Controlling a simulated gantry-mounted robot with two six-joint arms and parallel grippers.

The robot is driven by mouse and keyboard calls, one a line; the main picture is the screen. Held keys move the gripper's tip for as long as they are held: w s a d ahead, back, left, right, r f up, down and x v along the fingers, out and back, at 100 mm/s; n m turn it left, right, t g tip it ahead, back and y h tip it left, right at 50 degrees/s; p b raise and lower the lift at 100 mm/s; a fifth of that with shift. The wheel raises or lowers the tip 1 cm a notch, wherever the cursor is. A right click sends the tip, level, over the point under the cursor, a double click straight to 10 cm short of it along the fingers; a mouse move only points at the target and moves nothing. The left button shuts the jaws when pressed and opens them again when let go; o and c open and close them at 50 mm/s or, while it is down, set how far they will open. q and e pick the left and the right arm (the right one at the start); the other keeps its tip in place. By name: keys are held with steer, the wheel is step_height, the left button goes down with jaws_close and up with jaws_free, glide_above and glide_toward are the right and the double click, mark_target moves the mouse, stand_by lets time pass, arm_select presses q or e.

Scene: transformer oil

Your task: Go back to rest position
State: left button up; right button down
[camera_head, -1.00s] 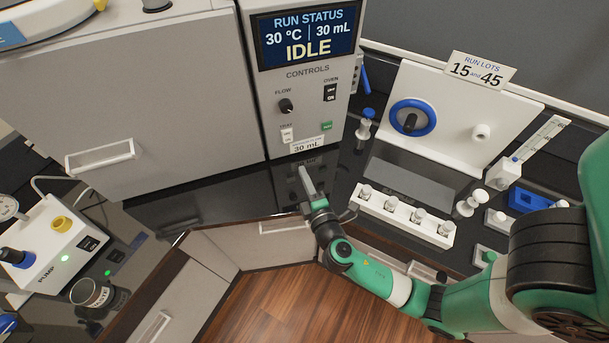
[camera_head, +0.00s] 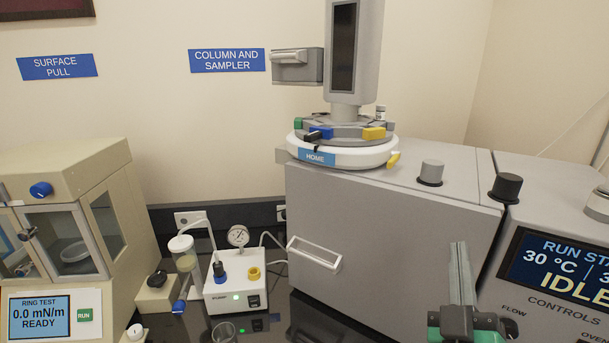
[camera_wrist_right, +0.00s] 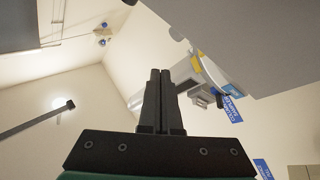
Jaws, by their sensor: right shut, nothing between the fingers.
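My right gripper (camera_head: 461,275) shows at the bottom right of the head view, its fingers pointing up in front of the grey cabinet (camera_head: 385,235). In the right wrist view the two dark fingers (camera_wrist_right: 160,75) are together with nothing between them. The fingers stand apart from the white handle on the cabinet front. My left gripper is in neither view.
The pump unit (camera_head: 235,280) with its gauge stands left of the cabinet. A ring-test machine (camera_head: 60,240) is at far left. The sampler carousel (camera_head: 345,150) sits on the cabinet. The control panel (camera_head: 560,262) is at right.

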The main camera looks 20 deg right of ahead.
steer(key=s+a+r+t+y, duration=0.45)
steer(key=a+r+y, duration=0.3)
steer(key=r, duration=0.25)
steer(key=s+a+r+t+y, duration=0.45)
steer(key=a+r+y, duration=0.3)
steer(key=r, duration=0.35)
step_height(320, 180, up, 24)
steer(key=p, duration=2.4)
steer(key=shift+w+d+f+n, duration=0.25)
steer(key=shift+w+d+n, duration=0.05)
steer(key=shift+w+d, duration=0.1)
